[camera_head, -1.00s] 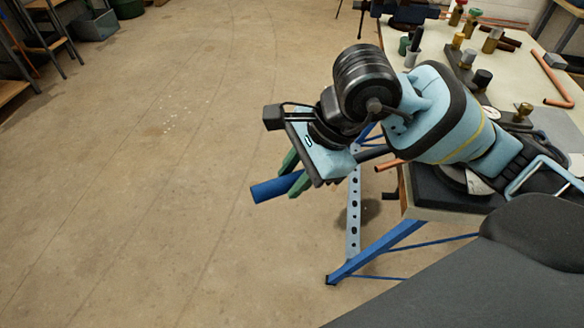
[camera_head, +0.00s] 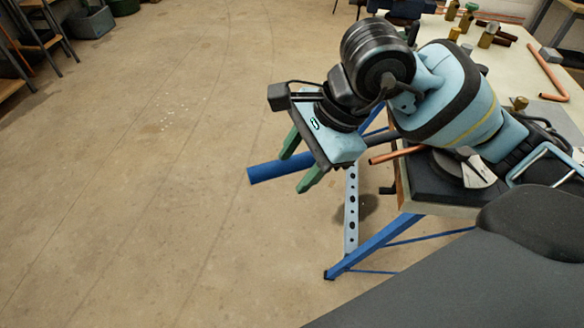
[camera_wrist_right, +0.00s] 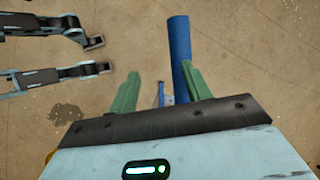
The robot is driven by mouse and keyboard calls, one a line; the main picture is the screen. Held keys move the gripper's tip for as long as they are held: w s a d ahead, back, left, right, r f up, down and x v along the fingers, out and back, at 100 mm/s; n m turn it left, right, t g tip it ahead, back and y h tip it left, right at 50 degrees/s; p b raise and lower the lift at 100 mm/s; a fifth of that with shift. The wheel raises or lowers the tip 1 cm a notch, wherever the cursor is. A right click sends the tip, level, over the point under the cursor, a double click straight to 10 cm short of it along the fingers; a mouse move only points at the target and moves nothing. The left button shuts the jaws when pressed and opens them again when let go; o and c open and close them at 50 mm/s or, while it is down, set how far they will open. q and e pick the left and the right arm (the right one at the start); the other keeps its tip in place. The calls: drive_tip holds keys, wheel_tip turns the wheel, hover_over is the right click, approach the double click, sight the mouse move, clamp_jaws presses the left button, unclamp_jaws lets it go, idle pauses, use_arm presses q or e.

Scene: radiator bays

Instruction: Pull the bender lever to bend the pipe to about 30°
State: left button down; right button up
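The bender lever has a blue tube handle (camera_head: 266,173) that sticks out left past the bench corner, close to level in the head view. My right gripper (camera_head: 292,174) is open, with its green fingers on either side of the handle. In the right wrist view the blue handle (camera_wrist_right: 179,45) runs close to the right-hand finger, with a wide gap to the other; contact cannot be told. A copper pipe (camera_head: 396,154) end shows beside the bender, which has a pale angle dial (camera_head: 477,168). My right forearm hides much of the bender. My left gripper is not in view in the head view.
The bench (camera_head: 480,60) carries brass fittings (camera_head: 487,37), a bent copper pipe (camera_head: 547,70) and a grey block (camera_head: 551,55). Its blue leg (camera_head: 375,246) slants below the handle.

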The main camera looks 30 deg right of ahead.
drive_tip(key=shift+v, duration=2.55)
drive_tip(key=shift+d, duration=0.1)
